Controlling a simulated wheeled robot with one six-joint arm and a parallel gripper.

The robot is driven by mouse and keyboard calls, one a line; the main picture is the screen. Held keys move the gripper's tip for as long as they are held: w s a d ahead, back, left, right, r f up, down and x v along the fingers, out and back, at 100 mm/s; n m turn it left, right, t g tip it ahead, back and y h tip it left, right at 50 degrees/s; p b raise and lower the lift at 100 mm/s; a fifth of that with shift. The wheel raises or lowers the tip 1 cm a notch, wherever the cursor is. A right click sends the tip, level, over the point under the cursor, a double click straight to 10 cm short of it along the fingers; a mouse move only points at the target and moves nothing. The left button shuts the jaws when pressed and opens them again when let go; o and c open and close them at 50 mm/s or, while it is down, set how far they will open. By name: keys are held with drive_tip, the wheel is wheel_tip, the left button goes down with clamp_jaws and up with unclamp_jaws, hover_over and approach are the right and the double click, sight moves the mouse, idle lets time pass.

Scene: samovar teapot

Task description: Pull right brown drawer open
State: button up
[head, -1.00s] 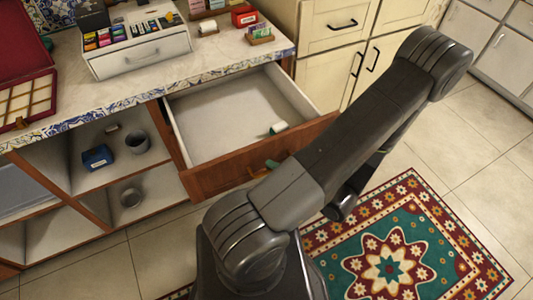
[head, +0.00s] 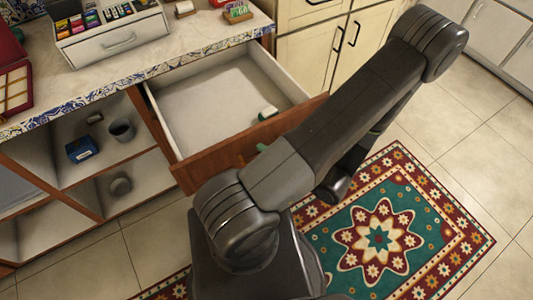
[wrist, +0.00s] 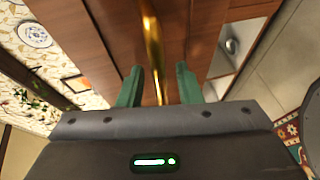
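The brown drawer (head: 215,160) stands well pulled out from under the counter. Its pale inside shows, with a small white and green roll (head: 268,113) near the front right. My gripper (wrist: 158,72) is at the drawer's front; in the head view one green finger (head: 262,147) shows there and my arm hides the rest. In the wrist view the brass handle (wrist: 152,45) passes between the two green fingers, with a visible gap on both sides. The fingers are apart, and no clear contact with the handle shows.
Open shelves left of the drawer hold a blue box (head: 81,149) and a grey cup (head: 122,130). The counter (head: 130,78) above carries a white box of packets (head: 115,42). Cream cabinets (head: 305,50) stand to the right. A patterned rug (head: 425,240) lies on the tiled floor.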

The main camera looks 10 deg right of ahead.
drive_tip(key=v, duration=1.3)
drive_tip(key=shift+s+d, duration=0.25)
drive_tip(key=shift+d, duration=0.05)
drive_tip(key=shift+w+a+r, duration=0.1)
drive_tip(key=shift+a, duration=0.05)
drive_tip(key=x, duration=1.3)
drive_tip(key=shift+w+a, duration=0.15)
drive_tip(key=shift+w, duration=0.05)
drive_tip(key=shift+f, duration=0.2)
